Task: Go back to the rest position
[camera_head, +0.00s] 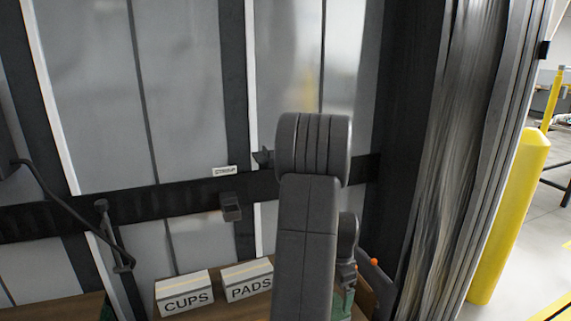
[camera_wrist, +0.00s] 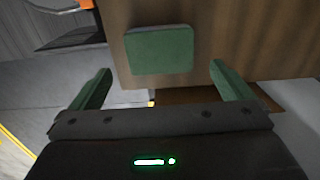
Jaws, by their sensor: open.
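My gripper (camera_wrist: 160,69) shows in the wrist view as a dark body with two green fingers spread wide apart. Nothing is held between them. A green rectangular block or pad (camera_wrist: 160,52) lies beyond the fingertips, against a brown wood-like surface (camera_wrist: 240,35). I cannot tell whether it is fixed there, or how far it is from the fingers. In the head view my grey arm stands upright in the middle and hides most of the gripper at the lower right.
Behind is a grey panelled door (camera_head: 190,80) with a dark crossbar and a latch-like bracket (camera_head: 231,206). A yellow bollard (camera_head: 510,215) stands right, beside open floor.

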